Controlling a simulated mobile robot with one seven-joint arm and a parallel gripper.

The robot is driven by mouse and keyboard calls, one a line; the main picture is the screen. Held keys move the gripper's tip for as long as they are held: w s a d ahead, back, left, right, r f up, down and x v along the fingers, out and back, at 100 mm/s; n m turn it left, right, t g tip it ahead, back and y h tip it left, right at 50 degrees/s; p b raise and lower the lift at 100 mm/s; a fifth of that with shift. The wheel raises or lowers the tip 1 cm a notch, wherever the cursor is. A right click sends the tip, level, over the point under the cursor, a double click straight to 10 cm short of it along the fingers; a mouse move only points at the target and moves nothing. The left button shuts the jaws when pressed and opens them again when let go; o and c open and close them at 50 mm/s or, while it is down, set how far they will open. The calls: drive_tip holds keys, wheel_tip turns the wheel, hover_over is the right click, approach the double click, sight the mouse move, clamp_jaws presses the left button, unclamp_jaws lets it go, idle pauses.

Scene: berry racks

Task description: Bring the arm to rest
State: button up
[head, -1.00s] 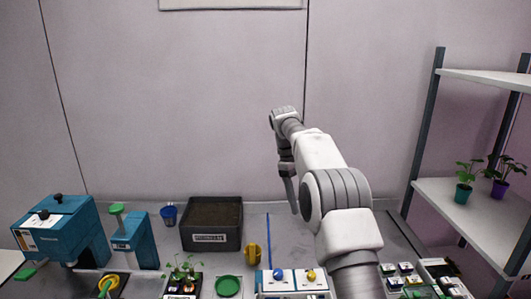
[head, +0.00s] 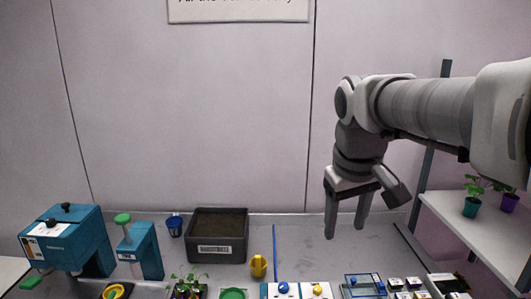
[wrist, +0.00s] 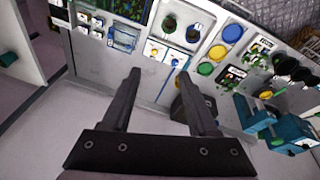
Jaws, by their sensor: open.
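My gripper (head: 346,216) hangs in the air above the back right part of the bench in the head view, fingers pointing down. Its two fingers are apart with nothing between them. The wrist view shows the same open gripper (wrist: 163,100) with the bench behind and beyond its fingertips. My arm reaches in from the right side of the head view, bent at the wrist.
A soil box (head: 217,254), a blue cup (head: 174,225), a yellow cup (head: 258,266) and teal machines (head: 66,240) stand on the bench. A shelf with potted plants (head: 472,207) is at the right. The bench right of the blue strip (head: 275,252) has clear room.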

drive_tip(key=s+f+m+t, duration=0.1)
drive_tip(key=s+f, duration=0.2)
drive_tip(key=s, duration=0.4)
drive_tip(key=s+f+m+t, duration=0.1)
drive_tip(key=s+f+m, duration=0.1)
drive_tip(key=s+f, duration=0.2)
drive_tip(key=s, duration=0.3)
drive_tip(key=shift+t+y, duration=0.3)
drive_tip(key=shift+y, duration=0.1)
drive_tip(key=shift+d+f, duration=0.1)
idle(0.5)
